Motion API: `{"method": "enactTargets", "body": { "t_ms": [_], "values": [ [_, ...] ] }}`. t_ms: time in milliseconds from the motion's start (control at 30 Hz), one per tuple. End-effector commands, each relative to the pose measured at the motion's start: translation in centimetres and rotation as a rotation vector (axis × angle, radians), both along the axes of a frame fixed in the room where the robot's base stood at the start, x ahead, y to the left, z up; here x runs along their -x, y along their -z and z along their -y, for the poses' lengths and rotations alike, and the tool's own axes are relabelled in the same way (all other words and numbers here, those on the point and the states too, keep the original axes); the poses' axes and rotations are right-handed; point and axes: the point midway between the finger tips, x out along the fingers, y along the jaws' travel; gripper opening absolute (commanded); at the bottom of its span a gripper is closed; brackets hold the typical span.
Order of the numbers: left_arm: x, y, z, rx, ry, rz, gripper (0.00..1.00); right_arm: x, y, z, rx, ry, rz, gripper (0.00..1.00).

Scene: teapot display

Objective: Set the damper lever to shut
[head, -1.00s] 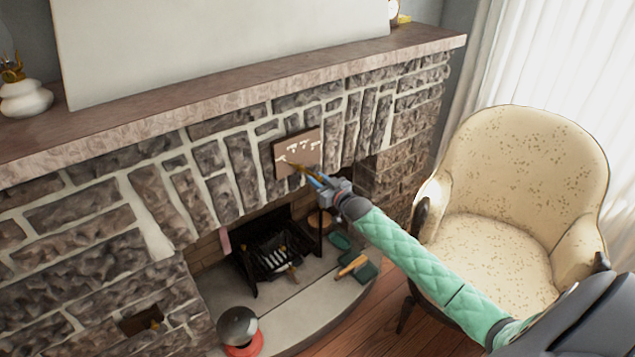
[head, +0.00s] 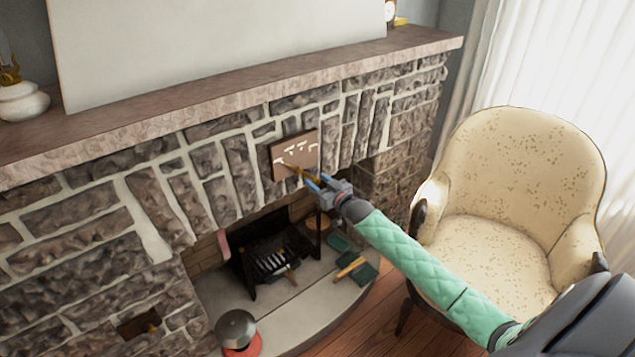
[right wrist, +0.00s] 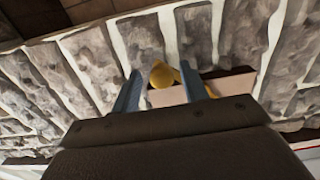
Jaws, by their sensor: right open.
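The damper lever (head: 293,168) is a brass lever on a brown plate (head: 284,151) with white markings, set in the stone fireplace front above the firebox. My right gripper (head: 318,184) is open at the lever's end, just below and right of the plate. It also shows in the right wrist view (right wrist: 161,90). I cannot tell whether a finger touches the knob. My left gripper is out of view.
The mantel shelf (head: 230,97) juts out above the plate. Below are the black grate (head: 268,262), the pale hearth (head: 300,305) and a round grey-and-red object (head: 237,330). A cream armchair (head: 510,190) stands close to my right arm. A small niche (head: 140,324) is at lower left.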

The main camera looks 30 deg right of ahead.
Motion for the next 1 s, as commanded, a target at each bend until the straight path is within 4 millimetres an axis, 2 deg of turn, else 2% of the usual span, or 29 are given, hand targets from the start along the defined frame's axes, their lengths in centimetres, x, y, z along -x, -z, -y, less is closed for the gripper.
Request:
{"method": "enactTargets", "body": {
  "t_ms": [300,500,1000],
  "values": [
    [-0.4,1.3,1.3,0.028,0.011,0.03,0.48,4.1,0.2,0.7,0.0,0.001,-0.001,0.44],
    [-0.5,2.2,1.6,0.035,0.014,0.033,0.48,5.9,0.1,1.0,0.0,0.001,0.001,0.44],
    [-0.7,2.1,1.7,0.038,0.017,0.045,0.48,6.6,-0.1,1.2,0.0,0.001,0.001,0.44]
  ]
}}
